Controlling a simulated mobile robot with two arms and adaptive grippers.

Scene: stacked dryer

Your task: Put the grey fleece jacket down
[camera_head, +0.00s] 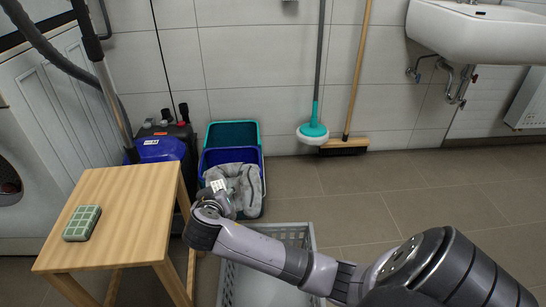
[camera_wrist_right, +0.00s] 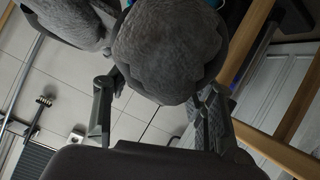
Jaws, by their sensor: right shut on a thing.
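The grey fleece jacket (camera_head: 246,184) is bunched up at the blue bin behind the stool in the head view. I cannot tell whether it rests in the bin or hangs over it. My right gripper (camera_head: 222,186) is at the jacket's near left side and is shut on it. In the right wrist view the grey fleece (camera_wrist_right: 168,45) bulges between and beyond the fingers of the right gripper (camera_wrist_right: 160,90). My left gripper is not in view.
The blue bin (camera_head: 205,157) stands before a teal bin (camera_head: 232,130). A wooden stool (camera_head: 122,210) holding a green sponge-like block (camera_head: 82,222) is at left. A grey crate (camera_head: 300,233) lies under my right arm. A mop (camera_head: 313,131) and broom (camera_head: 345,145) lean behind. Floor at right is clear.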

